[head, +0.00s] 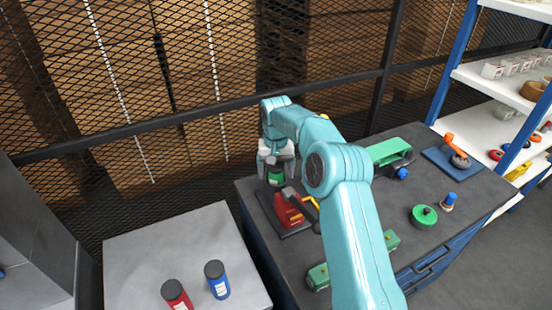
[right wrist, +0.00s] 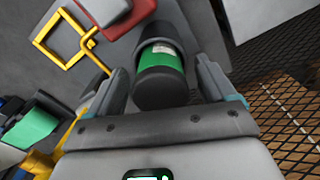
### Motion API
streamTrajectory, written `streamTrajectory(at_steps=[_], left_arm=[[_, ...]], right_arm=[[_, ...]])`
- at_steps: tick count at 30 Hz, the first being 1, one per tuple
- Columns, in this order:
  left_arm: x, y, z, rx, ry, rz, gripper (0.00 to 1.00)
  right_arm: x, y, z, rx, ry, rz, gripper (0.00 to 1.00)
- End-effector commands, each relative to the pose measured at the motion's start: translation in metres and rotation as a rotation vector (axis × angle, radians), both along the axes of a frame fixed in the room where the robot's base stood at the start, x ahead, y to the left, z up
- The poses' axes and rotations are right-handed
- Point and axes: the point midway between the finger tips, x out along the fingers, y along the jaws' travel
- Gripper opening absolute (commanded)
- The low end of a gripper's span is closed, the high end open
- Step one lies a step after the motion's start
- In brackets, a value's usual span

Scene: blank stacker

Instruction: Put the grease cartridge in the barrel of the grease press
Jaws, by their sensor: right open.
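The green grease cartridge (right wrist: 164,62) has a dark cap and stands between my right gripper's fingers in the right wrist view. Its far end sits in a dark round barrel (right wrist: 158,28). In the head view a bit of its green (head: 274,178) shows under the gripper. My right gripper (head: 276,160) is open around the cartridge, with gaps beside it in the right wrist view (right wrist: 165,88). The grease press has a red body (head: 289,208) beside the gripper, on a dark plate. How deep the cartridge sits is unclear. My left gripper is not in view.
A red canister (head: 176,294) and a blue canister (head: 217,280) stand on the grey table (head: 165,245) at left. The dark bench holds a green device (head: 388,151), a green disc (head: 423,217) and a blue board (head: 440,163). Mesh fencing runs behind; shelves (head: 495,75) stand right.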

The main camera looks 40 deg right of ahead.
Motion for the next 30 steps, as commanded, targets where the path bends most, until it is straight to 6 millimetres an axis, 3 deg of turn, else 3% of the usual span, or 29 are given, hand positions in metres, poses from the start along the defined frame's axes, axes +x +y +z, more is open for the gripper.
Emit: streamTrajectory(at_steps=[5,10,15,18,23,30], left_arm=[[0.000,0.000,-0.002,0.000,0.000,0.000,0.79],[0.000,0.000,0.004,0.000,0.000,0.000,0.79],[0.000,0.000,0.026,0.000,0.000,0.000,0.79],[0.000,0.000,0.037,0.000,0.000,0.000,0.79],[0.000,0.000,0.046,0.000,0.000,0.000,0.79],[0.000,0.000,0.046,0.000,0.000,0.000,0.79]], right_arm=[[0.002,0.000,0.034,-0.002,-0.007,0.001,0.84],[0.002,0.000,0.083,-0.003,-0.009,-0.001,0.84],[0.001,0.000,0.129,-0.002,-0.007,-0.001,0.84],[0.000,0.000,0.147,-0.001,-0.004,-0.001,0.84],[0.000,0.000,0.160,-0.001,-0.003,0.000,0.84],[0.000,0.000,0.161,-0.001,-0.003,0.000,0.84]])
